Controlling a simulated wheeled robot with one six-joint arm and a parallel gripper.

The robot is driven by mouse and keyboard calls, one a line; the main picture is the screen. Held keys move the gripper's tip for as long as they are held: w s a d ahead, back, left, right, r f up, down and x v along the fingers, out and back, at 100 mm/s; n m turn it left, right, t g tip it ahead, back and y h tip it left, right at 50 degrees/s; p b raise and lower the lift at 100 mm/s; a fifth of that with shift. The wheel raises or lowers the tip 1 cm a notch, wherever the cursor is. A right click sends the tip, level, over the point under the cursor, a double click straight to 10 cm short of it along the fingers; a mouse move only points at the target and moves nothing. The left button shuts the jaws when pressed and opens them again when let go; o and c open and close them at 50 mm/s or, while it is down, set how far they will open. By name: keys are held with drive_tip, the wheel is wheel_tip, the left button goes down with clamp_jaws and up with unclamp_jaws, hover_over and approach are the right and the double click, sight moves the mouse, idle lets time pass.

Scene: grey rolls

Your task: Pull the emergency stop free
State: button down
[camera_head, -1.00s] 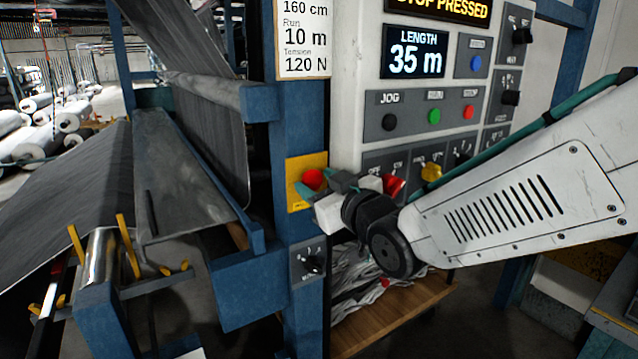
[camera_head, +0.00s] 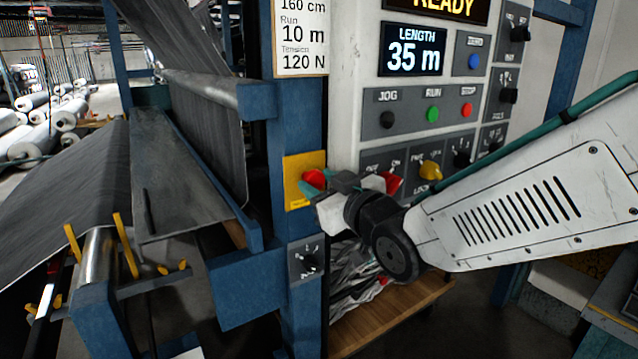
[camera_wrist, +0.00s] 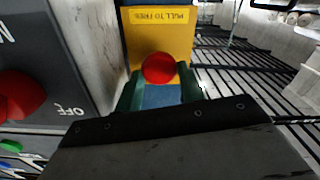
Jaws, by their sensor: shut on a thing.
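The emergency stop is a red round button (camera_head: 314,179) on a yellow plate (camera_head: 292,191) fixed to the blue machine post. In the wrist view the red button (camera_wrist: 158,68) sits between my two green fingertips, below the yellow plate's label (camera_wrist: 160,16) reading "PULL TO FREE". My gripper (camera_head: 317,184) reaches the button from the right and is shut on it. The fingers partly hide the button in the head view. The display (camera_head: 440,8) at the top of the panel reads "READY".
A control panel (camera_head: 345,110) with a length screen, jog, run and stop buttons and a yellow knob stands close right of the button. A second red knob (camera_wrist: 20,95) shows at left in the wrist view. Fabric rollers and the blue frame (camera_head: 240,290) lie left.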

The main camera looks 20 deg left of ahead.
drive_tip(key=c, duration=1.1)
unclamp_jaws()
drive_tip(key=shift+s+d, duration=0.1)
drive_tip(key=shift+d, duration=0.05)
drive_tip(key=shift+c, duration=0.2)
drive_tip(key=v, duration=0.7)
drive_tip(key=shift+s+d, duration=0.25)
drive_tip(key=shift+d, duration=0.05)
drive_tip(key=shift+f, duration=0.1)
